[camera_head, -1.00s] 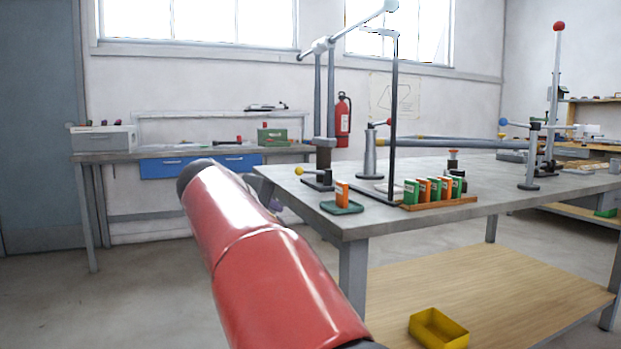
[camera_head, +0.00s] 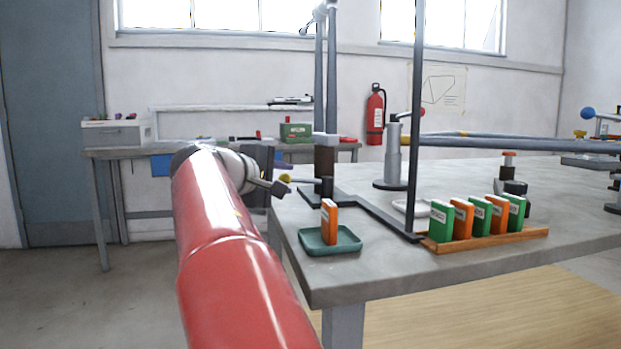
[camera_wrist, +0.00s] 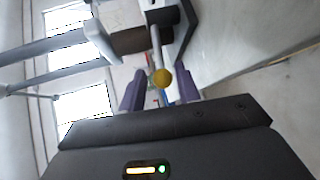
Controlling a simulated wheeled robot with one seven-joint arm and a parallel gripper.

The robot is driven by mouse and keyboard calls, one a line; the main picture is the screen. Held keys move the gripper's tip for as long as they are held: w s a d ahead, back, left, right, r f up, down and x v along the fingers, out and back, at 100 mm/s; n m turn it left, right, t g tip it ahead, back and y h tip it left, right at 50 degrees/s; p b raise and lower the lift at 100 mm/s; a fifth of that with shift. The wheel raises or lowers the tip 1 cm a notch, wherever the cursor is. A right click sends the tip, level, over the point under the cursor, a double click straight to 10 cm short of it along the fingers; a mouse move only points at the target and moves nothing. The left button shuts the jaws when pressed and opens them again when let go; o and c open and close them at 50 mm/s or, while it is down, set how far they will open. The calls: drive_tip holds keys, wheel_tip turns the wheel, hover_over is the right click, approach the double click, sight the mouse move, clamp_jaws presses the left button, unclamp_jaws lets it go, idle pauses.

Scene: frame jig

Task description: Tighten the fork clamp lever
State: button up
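A lever with a yellow ball knob (camera_head: 285,179) sticks out to the left from a dark clamp block at the foot of the frame jig's upright (camera_head: 325,170), near the bench's left edge. In the wrist view the yellow knob (camera_wrist: 161,78) shows in the gap between my purple fingers. My gripper (camera_wrist: 159,92) is open, with a finger on each side of the knob's line; no contact is visible. In the head view my gripper (camera_head: 277,187) is at the bench's left edge by the knob, partly hidden behind my red arm. I cannot tell how tight the lever is.
A green tray (camera_head: 314,249) with an orange box stands at the bench's near left corner. A wooden rack (camera_head: 487,241) of green and orange boxes is to its right. A thin dark post (camera_head: 418,100) rises between them. A red-knobbed lever (camera_head: 421,113) stands farther back.

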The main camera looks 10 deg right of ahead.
sight(293, 180)
drive_tip(key=x, duration=0.6)
drive_tip(key=shift+w+d+p, duration=0.2)
drive_tip(key=shift+d+p, duration=0.05)
drive_tip(key=shift+p, duration=0.15)
clamp_jaws()
